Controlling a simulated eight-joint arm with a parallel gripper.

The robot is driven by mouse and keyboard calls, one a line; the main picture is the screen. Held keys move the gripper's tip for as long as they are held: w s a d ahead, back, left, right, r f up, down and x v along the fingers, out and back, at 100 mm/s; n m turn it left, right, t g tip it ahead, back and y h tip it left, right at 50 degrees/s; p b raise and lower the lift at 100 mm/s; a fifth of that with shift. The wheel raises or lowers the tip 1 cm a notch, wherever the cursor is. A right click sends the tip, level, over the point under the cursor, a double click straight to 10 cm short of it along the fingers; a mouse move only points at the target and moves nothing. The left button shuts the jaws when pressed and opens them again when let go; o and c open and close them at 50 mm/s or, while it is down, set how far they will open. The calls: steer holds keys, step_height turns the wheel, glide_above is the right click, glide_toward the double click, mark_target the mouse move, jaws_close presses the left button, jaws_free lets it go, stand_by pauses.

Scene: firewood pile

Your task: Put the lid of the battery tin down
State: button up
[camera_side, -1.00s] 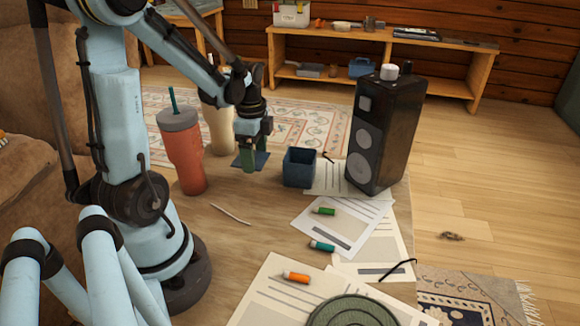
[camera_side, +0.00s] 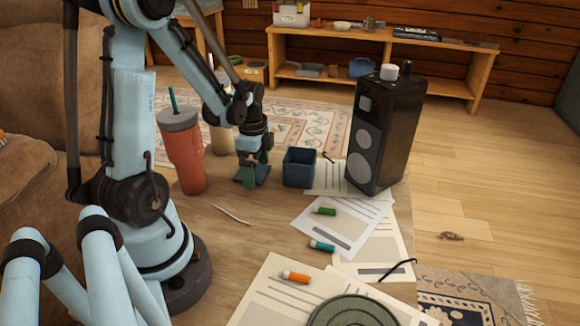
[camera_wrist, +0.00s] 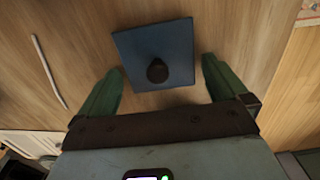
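The lid is a flat blue square with a dark round knob and lies on the wooden table beside the tin; it shows in the side view (camera_side: 265,180) and in the wrist view (camera_wrist: 181,42). My gripper (camera_side: 256,178) is low over the lid. In the wrist view my gripper's green fingers (camera_wrist: 160,83) stand wide apart, with a clear gap to the knob between them, so it is open and empty. The battery tin (camera_side: 299,169) is an open dark blue box just right of the lid. Its inside bottom is hidden.
A red tumbler (camera_side: 183,152) and a cream one (camera_side: 222,135) stand left of and behind my gripper. A black speaker (camera_side: 383,130) stands right of the tin. Green (camera_side: 325,211), teal (camera_side: 322,246) and orange (camera_side: 297,277) batteries lie on papers. A white stick (camera_side: 231,214) lies in front.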

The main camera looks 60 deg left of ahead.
mark_target(257, 173)
steer(key=shift+r, duration=0.1)
step_height(257, 173, up, 12)
steer(key=w+d+r+n+t, duration=0.1)
steer(key=d+n+t, duration=0.6)
steer(key=d, duration=1.1)
steer(key=shift+w+d+r+n, duration=0.3)
steer(key=shift+w+n, duration=0.4)
steer(key=shift+n, duration=0.3)
